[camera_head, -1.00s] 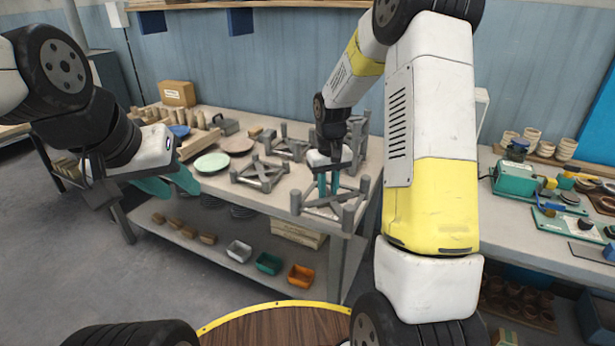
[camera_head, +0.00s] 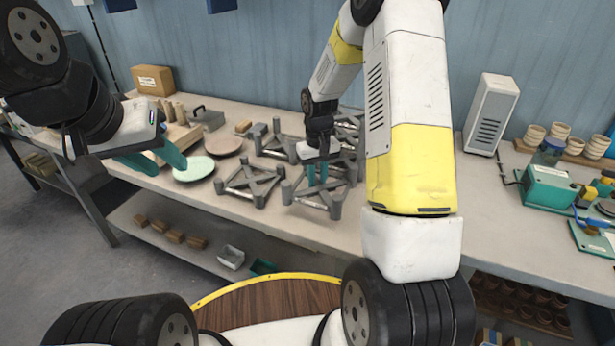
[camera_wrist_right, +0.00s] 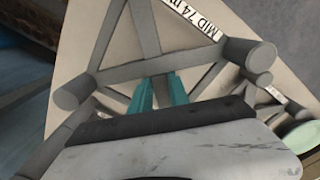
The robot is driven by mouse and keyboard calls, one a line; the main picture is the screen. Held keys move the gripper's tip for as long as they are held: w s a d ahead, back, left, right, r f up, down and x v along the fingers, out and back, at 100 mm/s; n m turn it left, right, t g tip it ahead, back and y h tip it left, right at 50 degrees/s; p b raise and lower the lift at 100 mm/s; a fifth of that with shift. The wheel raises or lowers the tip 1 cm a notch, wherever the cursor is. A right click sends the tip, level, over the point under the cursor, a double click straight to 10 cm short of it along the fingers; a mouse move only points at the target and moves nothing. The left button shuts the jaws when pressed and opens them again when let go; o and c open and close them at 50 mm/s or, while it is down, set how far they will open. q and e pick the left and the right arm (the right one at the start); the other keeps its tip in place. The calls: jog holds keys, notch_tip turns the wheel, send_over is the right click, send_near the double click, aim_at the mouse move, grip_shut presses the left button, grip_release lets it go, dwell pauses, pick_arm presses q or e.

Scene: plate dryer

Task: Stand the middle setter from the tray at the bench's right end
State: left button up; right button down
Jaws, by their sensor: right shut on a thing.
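A grey three-legged setter frame (camera_head: 337,207) with round posts is under my right gripper (camera_head: 317,182) in the head view. In the right wrist view its bars (camera_wrist_right: 118,72) carry a white label reading "MID 74" and a cut-off letter. My right gripper (camera_wrist_right: 160,92) is shut on this setter, its teal fingers at the bars. I cannot tell whether its posts touch the bench (camera_head: 400,225). A similar grey setter (camera_head: 250,182) stands to its left.
More grey setters (camera_head: 283,143) stand behind. A pale green plate (camera_head: 194,169) and a brownish plate (camera_head: 223,145) lie to the left, near a wooden tray (camera_head: 178,134). A white upright box (camera_head: 490,114) stands at right. My right arm hides part of the bench.

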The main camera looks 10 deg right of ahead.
aim_at(317, 201)
jog(key=shift+f, duration=2.2)
jog(key=shift+f, duration=0.15)
jog(key=c, duration=1.3)
grip_release()
jog(key=shift+o, duration=0.2)
